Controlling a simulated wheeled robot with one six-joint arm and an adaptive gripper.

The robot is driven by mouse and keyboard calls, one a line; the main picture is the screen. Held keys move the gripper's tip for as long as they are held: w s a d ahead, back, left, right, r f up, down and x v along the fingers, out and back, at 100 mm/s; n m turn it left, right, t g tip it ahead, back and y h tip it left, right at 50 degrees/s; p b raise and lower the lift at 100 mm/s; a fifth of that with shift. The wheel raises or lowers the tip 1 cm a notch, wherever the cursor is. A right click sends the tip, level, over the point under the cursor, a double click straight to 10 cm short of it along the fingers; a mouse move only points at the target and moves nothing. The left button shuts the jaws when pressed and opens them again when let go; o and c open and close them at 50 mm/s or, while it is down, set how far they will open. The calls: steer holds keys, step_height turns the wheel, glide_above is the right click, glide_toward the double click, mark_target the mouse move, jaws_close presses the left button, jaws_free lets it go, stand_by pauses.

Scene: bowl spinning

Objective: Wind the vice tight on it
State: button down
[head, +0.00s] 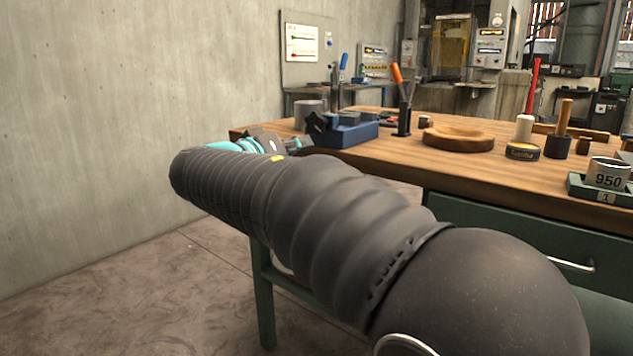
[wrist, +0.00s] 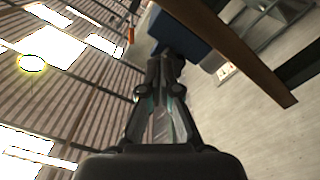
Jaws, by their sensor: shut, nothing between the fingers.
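A blue vice (head: 350,132) stands on the wooden workbench near its left end. A dark star-shaped knob (head: 316,122) shows at the vice's left end. A grey cylinder (head: 308,107) stands just behind that knob; I cannot tell whether the vice jaws touch it. My gripper (head: 298,143) is at the bench's left edge, low and left of the vice, partly hidden by my arm. In the wrist view my gripper (wrist: 165,65) is shut and empty, its tips pointing toward the dark blue vice body (wrist: 180,35). Contact with the knob cannot be made out.
The workbench (head: 470,175) also holds an orange-handled tool in a dark holder (head: 402,100), a round wooden block (head: 459,137), a mallet (head: 560,130), and a tray with a "950" cup (head: 606,182). A concrete wall (head: 130,100) stands left; open floor lies between.

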mark_target(318, 123)
steer(key=shift+m, duration=0.7)
steer(key=shift+p+x, duration=0.4)
steer(key=shift+x, duration=3)
steer(key=shift+w+a+f+b, duration=0.1)
steer(key=shift+a+f+b, duration=0.1)
steer(key=shift+b, duration=0.45)
steer(key=shift+w+a+f+b, duration=0.4)
steer(key=shift+f+b, duration=0.1)
steer(key=shift+b, duration=0.9)
steer(key=shift+w+a+f+b, duration=0.25)
steer(key=shift+a+b, duration=0.2)
steer(key=shift+b, duration=0.35)
steer(key=shift+w+a+r, duration=0.15)
steer(key=shift+w, duration=0.05)
steer(key=shift+b, duration=0.3)
